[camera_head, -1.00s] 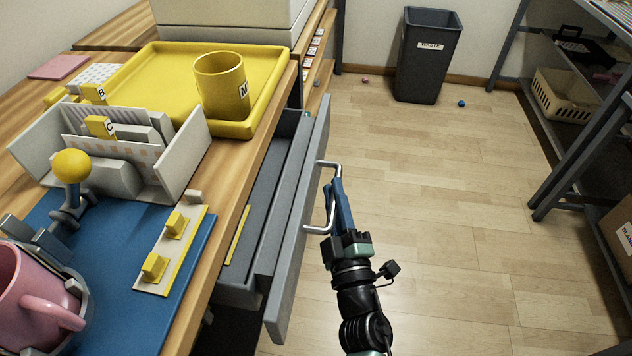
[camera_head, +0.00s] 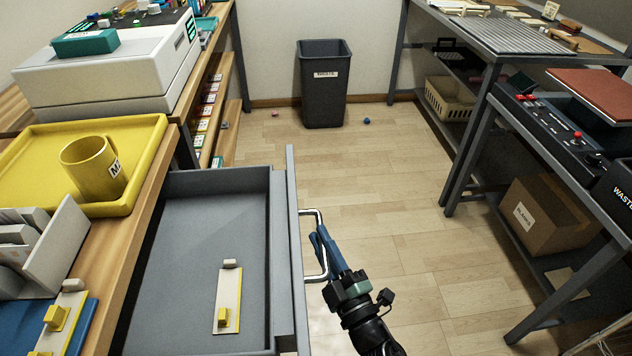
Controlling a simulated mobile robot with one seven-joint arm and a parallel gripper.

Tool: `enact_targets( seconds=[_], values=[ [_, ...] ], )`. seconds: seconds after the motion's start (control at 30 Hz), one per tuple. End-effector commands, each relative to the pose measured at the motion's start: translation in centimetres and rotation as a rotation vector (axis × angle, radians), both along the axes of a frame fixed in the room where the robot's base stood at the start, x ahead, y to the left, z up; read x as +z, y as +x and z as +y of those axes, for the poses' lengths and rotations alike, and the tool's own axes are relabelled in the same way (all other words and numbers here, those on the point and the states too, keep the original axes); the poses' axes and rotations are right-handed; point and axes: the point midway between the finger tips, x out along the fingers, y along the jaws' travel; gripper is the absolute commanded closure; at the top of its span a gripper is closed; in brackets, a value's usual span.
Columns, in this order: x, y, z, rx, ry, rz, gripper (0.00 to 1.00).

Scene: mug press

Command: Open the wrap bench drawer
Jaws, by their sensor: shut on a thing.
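The wrap bench drawer (camera_head: 205,215) is grey and stands pulled well out from the wooden bench (camera_head: 128,262), with its inside in view. A pale plate with a yellow knob (camera_head: 227,302) lies on its floor. The drawer's front panel (camera_head: 291,215) carries a silver bar handle (camera_head: 308,211) on its outer face. My gripper (camera_head: 322,246), with blue fingers, reaches in from the lower right and is shut on the handle. The fingers hide the middle of the handle.
A yellow tray (camera_head: 40,135) with a yellow mug (camera_head: 90,168) stands on the bench. A dark waste bin (camera_head: 323,88) is at the back. A metal rack (camera_head: 470,135) with a cardboard box (camera_head: 549,214) is at right.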

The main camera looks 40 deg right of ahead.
Motion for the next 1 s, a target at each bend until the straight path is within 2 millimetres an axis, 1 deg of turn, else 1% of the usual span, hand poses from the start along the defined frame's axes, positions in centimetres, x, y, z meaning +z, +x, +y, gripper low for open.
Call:
enact_targets(
  seconds=[0.37,0.4,0.47,0.5,0.53,0.83,0.93,1.0],
  values=[
    [-0.1,-0.1,0.0,0.0,0.001,0.002,1.0],
    [-0.1,-0.1,0.0,0.0,0.001,0.002,0.75],
    [-0.1,-0.1,0.0,0.0,0.001,0.002,0.65],
    [-0.1,-0.1,0.0,0.0,0.0,0.001,0.57],
    [-0.1,-0.1,0.0,0.0,0.0,0.001,0.53],
    [-0.1,-0.1,0.0,0.0,0.0,0.001,0.53],
    [-0.2,-0.8,0.1,-0.001,0.001,0.003,0.53],
    [-0.4,-1.7,0.4,-0.001,0.0,0.003,0.53]
  ],
)
